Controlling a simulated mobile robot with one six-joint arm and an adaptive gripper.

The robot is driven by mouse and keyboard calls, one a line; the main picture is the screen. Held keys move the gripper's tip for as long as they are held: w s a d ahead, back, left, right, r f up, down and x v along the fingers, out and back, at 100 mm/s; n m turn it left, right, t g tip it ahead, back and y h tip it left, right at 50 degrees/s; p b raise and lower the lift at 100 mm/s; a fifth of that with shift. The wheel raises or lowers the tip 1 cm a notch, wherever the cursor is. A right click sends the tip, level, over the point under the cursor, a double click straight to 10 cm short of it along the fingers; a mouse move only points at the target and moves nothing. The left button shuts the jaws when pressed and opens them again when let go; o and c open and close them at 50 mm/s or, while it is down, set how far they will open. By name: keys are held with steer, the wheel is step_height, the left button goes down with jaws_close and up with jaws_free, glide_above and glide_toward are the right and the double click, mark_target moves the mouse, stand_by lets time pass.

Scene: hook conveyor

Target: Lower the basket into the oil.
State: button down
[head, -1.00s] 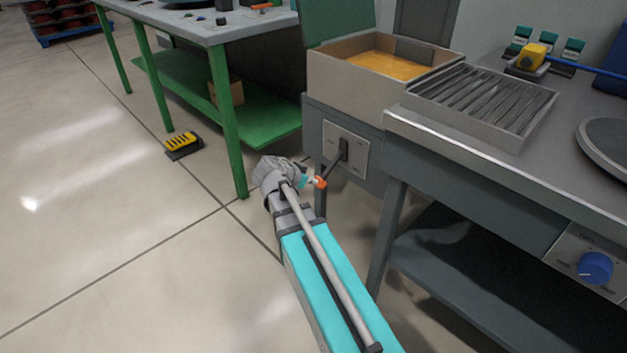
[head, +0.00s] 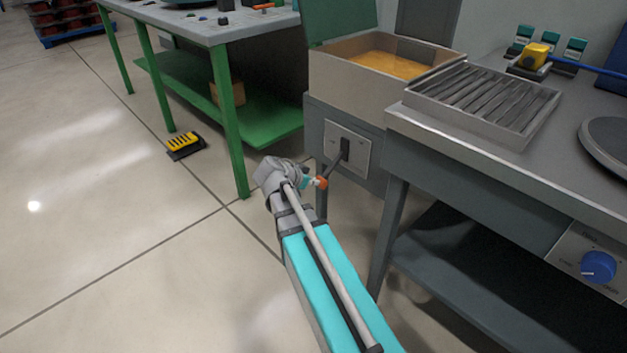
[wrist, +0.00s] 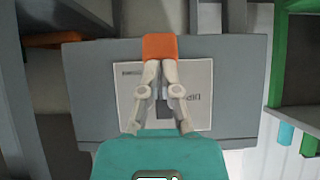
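The fryer vat (head: 345,74) stands at the top centre, open, with yellow-orange oil (head: 395,65) in it. I cannot make out a separate basket clearly. On the fryer's front is a pale panel (head: 333,143) with a dark lever (head: 336,162) slanting down and outward to an orange knob (head: 321,183). My gripper (head: 312,182) is at that knob. In the wrist view, the fingers of my gripper (wrist: 160,66) come close together at the orange knob (wrist: 160,47) and appear shut on it. The panel (wrist: 195,95) shows behind the fingers, its lettering partly hidden.
A grey counter with a ribbed tray (head: 485,95) adjoins the fryer on the right, with a blue dial (head: 598,267) below. A green-legged table (head: 228,135) stands left. A yellow-black object (head: 184,145) lies on the floor. The floor at left is otherwise clear.

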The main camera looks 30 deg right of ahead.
steer(key=a+f+p+v, duration=0.1)
steer(key=p+v, duration=0.5)
steer(key=v, duration=0.7)
steer(key=shift+s+a+f, duration=0.2)
steer(key=shift+f, duration=0.05)
stand_by(0.5)
steer(key=s+a+f+n+g+y, duration=0.3)
steer(key=s+a+f+n+y, duration=0.5)
steer(key=n, duration=0.6)
step_height(320, 180, up, 36)
steer(key=d+y+p, duration=0.1)
steer(key=y+p, duration=0.1)
steer(key=p, duration=3.4)
steer(key=shift+s+d+r, duration=0.2)
steer(key=shift+s+d, duration=0.2)
